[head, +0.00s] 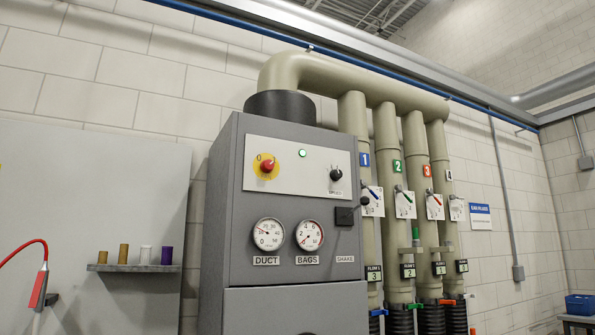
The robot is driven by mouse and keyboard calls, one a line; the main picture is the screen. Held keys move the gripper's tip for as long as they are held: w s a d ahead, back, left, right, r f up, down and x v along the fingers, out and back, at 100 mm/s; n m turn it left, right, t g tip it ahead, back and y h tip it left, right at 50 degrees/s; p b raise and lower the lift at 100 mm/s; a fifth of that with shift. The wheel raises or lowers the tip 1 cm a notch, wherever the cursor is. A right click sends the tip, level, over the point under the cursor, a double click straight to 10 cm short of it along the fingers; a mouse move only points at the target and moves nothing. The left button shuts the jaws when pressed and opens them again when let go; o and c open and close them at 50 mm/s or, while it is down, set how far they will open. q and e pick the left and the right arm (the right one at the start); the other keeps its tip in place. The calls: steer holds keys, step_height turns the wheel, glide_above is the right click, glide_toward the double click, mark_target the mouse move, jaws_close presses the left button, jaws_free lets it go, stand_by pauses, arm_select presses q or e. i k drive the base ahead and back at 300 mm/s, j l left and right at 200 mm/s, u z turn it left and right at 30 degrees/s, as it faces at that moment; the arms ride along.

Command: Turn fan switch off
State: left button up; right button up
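A grey control cabinet (225,240) stands in the middle of the head view. Its light upper panel (300,180) carries a red rotary switch on a yellow plate (267,166) at the left. A black knob (336,174) is at the panel's right, with small lettering below it. A green lamp (302,153) sits between them. The lettering is too small to tell which one is the fan switch or to read its setting. Neither of my grippers is in view.
Below the panel are two dials, DUCT (269,235) and BAGS (309,235), and a black lever (345,216) near SHAKE. Several beige pipes (388,130) stand at the right. A small shelf (133,268) with cylinders and a red-handled tool (39,288) are at left.

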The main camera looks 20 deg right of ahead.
mark_target(267, 165)
steer(key=i, duration=0.6)
steer(key=i+j+z, duration=0.1)
steer(key=i, duration=0.45)
